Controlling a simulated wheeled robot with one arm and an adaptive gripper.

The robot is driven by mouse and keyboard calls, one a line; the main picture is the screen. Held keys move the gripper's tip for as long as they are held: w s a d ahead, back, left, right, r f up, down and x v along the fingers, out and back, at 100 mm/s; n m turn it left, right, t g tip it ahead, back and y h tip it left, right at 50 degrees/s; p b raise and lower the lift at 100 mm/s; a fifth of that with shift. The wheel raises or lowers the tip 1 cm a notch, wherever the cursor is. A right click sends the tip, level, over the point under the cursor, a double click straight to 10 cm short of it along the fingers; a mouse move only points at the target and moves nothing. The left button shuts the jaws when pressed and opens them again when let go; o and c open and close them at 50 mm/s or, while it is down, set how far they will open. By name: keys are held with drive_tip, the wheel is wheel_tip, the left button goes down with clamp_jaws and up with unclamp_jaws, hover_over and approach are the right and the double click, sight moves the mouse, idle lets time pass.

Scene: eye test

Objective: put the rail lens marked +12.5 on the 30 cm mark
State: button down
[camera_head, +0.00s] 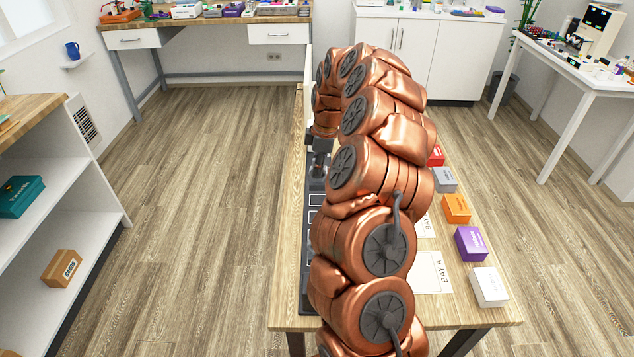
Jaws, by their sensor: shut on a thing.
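My copper-coloured arm reaches along the wooden table and covers much of it. My dark gripper (319,158) is small in view near the table's left side, pointing down over a long dark strip. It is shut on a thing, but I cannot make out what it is. The dark strip (315,200) has white outlined squares and runs along the table's left edge, partly behind my arm. No lens marked +12.5 and no 30 cm mark can be read here.
On the table's right side stand a red box (436,156), a grey box (445,180), an orange box (456,208), a purple box (470,243) and a white box (489,287). A sheet marked BAY A (433,272) lies beside them. Open floor surrounds the table (455,311).

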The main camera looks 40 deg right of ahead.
sight(317, 180)
drive_tip(key=shift+f+p, duration=0.55)
drive_tip(key=shift+f, duration=2.1)
drive_tip(key=shift+f, duration=0.15)
drive_tip(key=c, duration=1.2)
unclamp_jaws()
